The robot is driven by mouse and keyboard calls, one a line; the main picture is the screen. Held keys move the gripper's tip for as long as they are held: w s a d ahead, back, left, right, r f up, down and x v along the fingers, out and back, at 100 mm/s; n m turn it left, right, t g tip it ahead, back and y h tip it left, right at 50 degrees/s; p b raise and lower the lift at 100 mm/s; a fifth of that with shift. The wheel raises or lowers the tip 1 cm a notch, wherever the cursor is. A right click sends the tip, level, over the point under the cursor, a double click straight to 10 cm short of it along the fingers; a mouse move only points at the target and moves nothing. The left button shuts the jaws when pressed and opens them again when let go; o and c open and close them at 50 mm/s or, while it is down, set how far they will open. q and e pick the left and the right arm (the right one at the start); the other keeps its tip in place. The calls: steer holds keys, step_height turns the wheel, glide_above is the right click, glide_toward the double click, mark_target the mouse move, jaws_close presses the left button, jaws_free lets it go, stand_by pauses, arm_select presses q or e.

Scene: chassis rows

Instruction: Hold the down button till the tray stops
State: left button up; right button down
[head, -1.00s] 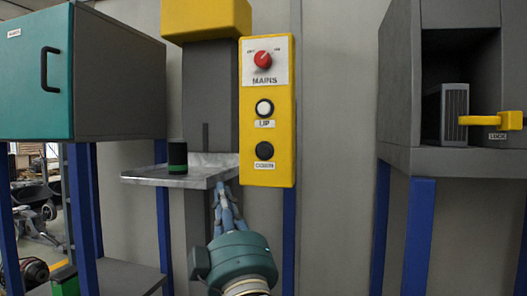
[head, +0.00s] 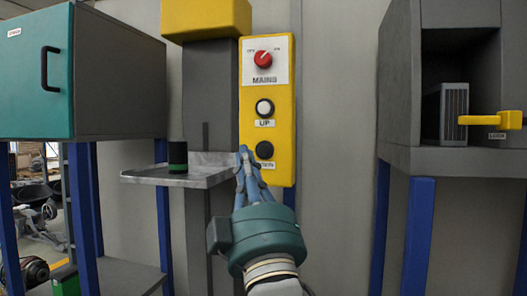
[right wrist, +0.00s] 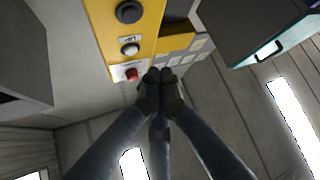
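The round black down button (head: 264,150) is at the bottom of the yellow control panel (head: 283,130); its label is partly hidden by my fingers. It also shows in the right wrist view (right wrist: 128,12). The metal tray (head: 207,179) sticks out left of the panel, at about the height of the down button. My right gripper (head: 243,151) has its fingers together, with nothing seen between them. Its tips show just left of the down button, over the panel's lower left edge; I cannot tell whether they touch anything. My left gripper is not in view.
A white up button (head: 264,107) and a red mains knob (head: 263,59) sit above the down button. A dark green cylinder (head: 178,158) stands on the tray. A teal-doored cabinet (head: 35,80) is at left, a grey housing with a yellow lock handle (head: 490,120) at right.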

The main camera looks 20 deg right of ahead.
mark_target(264, 151)
steer(key=w+d, duration=0.1)
steer(key=w, duration=0.1)
steer(key=w+d, duration=0.3)
steer(key=w, duration=0.1)
steer(key=shift+d, duration=0.2)
steer(key=shift+w+p, duration=0.15)
steer(key=shift+p, duration=0.15)
stand_by(1.1)
steer(key=shift+w+d, duration=0.2)
steer(key=shift+w, duration=0.05)
steer(key=shift+w+d, duration=0.25)
steer(key=shift+w, duration=0.1)
stand_by(3.4)
steer(key=shift+s+a, duration=0.1)
stand_by(1.3)
steer(key=shift+s+a, duration=0.35)
steer(key=shift+s, duration=0.25)
